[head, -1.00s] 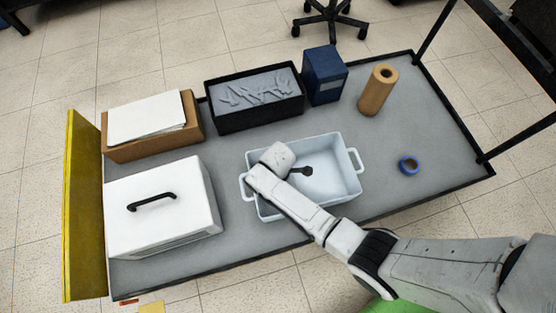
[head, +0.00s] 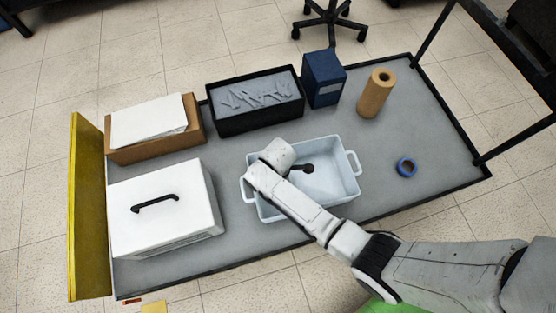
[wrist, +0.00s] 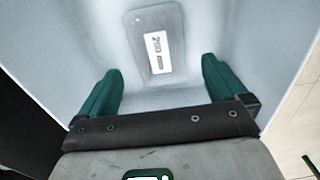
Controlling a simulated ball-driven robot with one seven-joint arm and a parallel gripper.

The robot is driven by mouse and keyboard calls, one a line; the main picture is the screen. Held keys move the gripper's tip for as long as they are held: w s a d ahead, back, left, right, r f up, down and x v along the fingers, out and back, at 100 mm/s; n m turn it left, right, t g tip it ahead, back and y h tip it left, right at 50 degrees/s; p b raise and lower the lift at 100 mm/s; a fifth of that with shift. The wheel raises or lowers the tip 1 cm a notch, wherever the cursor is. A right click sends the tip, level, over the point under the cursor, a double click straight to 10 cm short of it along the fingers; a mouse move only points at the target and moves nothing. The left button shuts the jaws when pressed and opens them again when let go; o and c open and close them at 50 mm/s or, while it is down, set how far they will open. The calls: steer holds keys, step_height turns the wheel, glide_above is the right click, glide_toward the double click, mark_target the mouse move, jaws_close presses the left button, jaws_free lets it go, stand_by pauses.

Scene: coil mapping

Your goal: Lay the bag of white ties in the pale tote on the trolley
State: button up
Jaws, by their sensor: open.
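The pale tote (head: 335,198) stands on the grey trolley top, with a handle at each end. A flat grey packet with a white label, seemingly the bag of white ties (wrist: 135,50), lies in the tote between and beyond the fingertips. I see no finger closed on it. Its contents are not clear, and it is hidden in the head view.
A white lidded box (head: 190,205) with a black handle is left of the tote. Behind are a cardboard box (head: 150,150), a black bin (head: 240,123) of grey pieces, a blue box (head: 323,80) and a brown roll (head: 375,95). Blue tape (head: 406,167) lies right, with bare surface around.

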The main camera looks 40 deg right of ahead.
step_height(320, 180, up, 8)
steer(key=p, duration=0.2)
steer(key=shift+p, duration=0.3)
steer(key=s+d+r+m, duration=0.4)
steer(key=s+r+m, duration=0.3)
steer(key=s, duration=0.1)
steer(key=s+d+r+m+t, duration=0.1)
steer(key=s+d+r+m, duration=0.4)
steer(key=s+r+m, duration=0.2)
steer(key=shift+s+r, duration=0.4)
steer(key=shift+s, duration=0.6)
